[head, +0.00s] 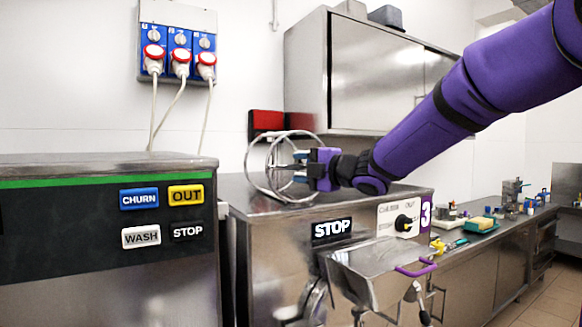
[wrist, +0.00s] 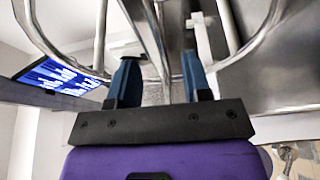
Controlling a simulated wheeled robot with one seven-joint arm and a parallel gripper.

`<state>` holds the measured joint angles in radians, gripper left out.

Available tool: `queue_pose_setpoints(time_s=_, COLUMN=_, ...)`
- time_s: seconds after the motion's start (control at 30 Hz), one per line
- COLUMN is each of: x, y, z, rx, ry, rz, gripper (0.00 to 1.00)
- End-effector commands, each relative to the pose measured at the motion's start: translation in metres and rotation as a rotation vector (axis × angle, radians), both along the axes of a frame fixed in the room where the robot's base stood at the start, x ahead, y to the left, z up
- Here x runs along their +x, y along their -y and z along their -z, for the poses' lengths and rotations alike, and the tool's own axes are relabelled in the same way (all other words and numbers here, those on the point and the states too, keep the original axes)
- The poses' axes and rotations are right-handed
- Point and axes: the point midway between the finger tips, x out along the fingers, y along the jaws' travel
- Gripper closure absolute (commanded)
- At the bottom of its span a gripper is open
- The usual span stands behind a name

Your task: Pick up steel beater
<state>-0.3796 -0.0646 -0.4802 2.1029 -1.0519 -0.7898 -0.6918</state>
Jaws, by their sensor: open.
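The steel beater (head: 266,192) is a shiny frame of round hoops standing on top of the steel batch freezer marked 3 (head: 345,203). My gripper (head: 299,164) reaches in from the right, level with the middle of the beater. Its blue fingers are open and overlap the hoops in the head view. In the wrist view, a steel bar of the beater (wrist: 147,28) runs between the two open fingers (wrist: 160,78), with curved hoops on both sides. I cannot tell whether either finger touches the bar.
A second freezer (head: 110,225) with CHURN, OUT, WASH and STOP buttons stands at the left. A steel wall cabinet (head: 375,80) hangs behind my arm. A red box (head: 266,122) is behind the beater. A counter (head: 470,245) at the right holds several small items.

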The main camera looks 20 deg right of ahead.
Motion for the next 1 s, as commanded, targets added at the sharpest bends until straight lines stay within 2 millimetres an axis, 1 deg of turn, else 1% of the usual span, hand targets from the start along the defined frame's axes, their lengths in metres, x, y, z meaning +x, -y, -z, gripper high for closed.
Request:
queue_pose_setpoints(time_s=0.03, x=0.008, y=-0.004, z=0.001, rx=-0.002, ry=-0.002, rz=-0.002, gripper=0.55)
queue_pose_setpoints(time_s=0.1, x=0.016, y=-0.008, z=0.001, rx=-0.002, ry=-0.002, rz=-0.001, gripper=0.55)
queue_pose_setpoints(time_s=0.2, x=0.025, y=-0.014, z=0.001, rx=-0.001, ry=-0.002, rz=-0.001, gripper=0.55)
queue_pose_setpoints(time_s=0.3, x=0.03, y=-0.017, z=0.001, rx=-0.001, ry=-0.002, rz=0.0, gripper=0.55)
queue_pose_setpoints(time_s=0.53, x=0.03, y=-0.017, z=0.0, rx=0.0, ry=-0.001, rz=0.0, gripper=0.55)
queue_pose_setpoints(time_s=0.57, x=0.03, y=-0.017, z=0.0, rx=0.0, ry=-0.001, rz=0.0, gripper=0.62)
queue_pose_setpoints(time_s=0.6, x=0.03, y=-0.017, z=0.0, rx=0.0, ry=-0.001, rz=0.0, gripper=0.71)
queue_pose_setpoints(time_s=0.67, x=0.03, y=-0.017, z=0.0, rx=0.0, ry=-0.001, rz=0.0, gripper=0.85)
queue_pose_setpoints(time_s=0.7, x=0.03, y=-0.017, z=0.0, rx=0.0, ry=-0.001, rz=0.0, gripper=0.94)
queue_pose_setpoints(time_s=0.73, x=0.03, y=-0.017, z=0.0, rx=0.0, ry=-0.001, rz=0.0, gripper=1.0)
queue_pose_setpoints(time_s=1.0, x=0.03, y=-0.017, z=0.0, rx=0.0, ry=0.0, rz=0.0, gripper=1.0)
